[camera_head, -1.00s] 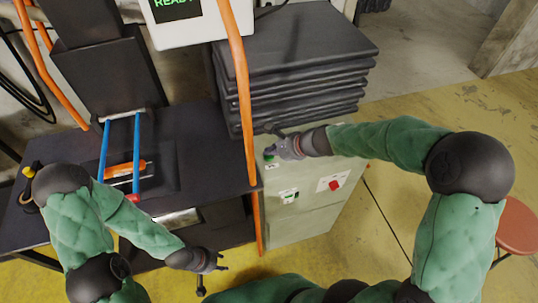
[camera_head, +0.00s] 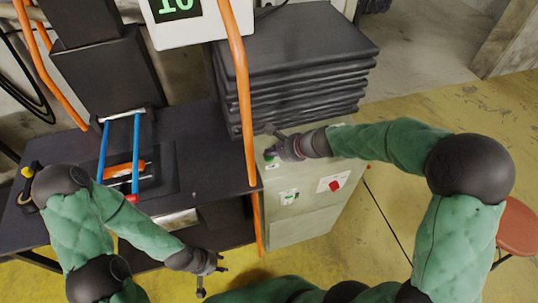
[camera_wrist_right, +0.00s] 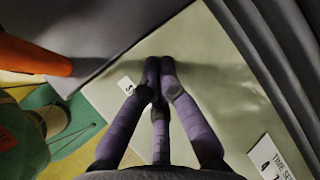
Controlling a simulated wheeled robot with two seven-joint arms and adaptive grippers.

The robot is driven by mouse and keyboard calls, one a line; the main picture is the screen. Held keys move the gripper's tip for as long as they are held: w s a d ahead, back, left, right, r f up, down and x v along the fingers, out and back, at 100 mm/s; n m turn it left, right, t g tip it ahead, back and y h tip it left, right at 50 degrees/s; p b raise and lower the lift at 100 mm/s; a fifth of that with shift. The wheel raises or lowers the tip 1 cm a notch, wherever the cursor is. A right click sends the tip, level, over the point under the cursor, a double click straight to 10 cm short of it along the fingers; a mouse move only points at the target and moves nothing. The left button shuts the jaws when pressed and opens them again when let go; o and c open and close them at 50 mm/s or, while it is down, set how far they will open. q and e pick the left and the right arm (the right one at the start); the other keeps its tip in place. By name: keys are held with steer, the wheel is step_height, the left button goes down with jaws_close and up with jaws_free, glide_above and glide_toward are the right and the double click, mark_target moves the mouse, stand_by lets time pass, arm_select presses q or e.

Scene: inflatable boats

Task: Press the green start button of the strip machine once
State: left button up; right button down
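The strip machine's pale green cabinet (camera_head: 300,222) stands right of the dark table. Its green start button (camera_head: 268,156) shows only partly by my right fingertips in the head view. My right gripper (camera_head: 272,153) is shut and empty, its fingertips at the button on the cabinet top. In the right wrist view the purple fingers (camera_wrist_right: 160,66) are together against the panel beside a white label, and they hide the button. The white display box (camera_head: 200,28) reads "10" in green. My left gripper (camera_head: 222,262) is open and empty in front of the table.
An orange post (camera_head: 240,80) rises close left of my right gripper. A stack of dark slabs (camera_head: 300,55) stands behind the cabinet. A red button (camera_head: 335,185) is on the panel to the right. A round red stool (camera_head: 518,232) stands at the right edge.

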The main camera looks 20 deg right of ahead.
mark_target(271, 158)
steer(key=shift+r+p, duration=0.6)
steer(key=shift+r, duration=0.15)
step_height(271, 158, up, 5)
steer(key=p, duration=0.4)
steer(key=shift+p, duration=0.3)
stand_by(1.2)
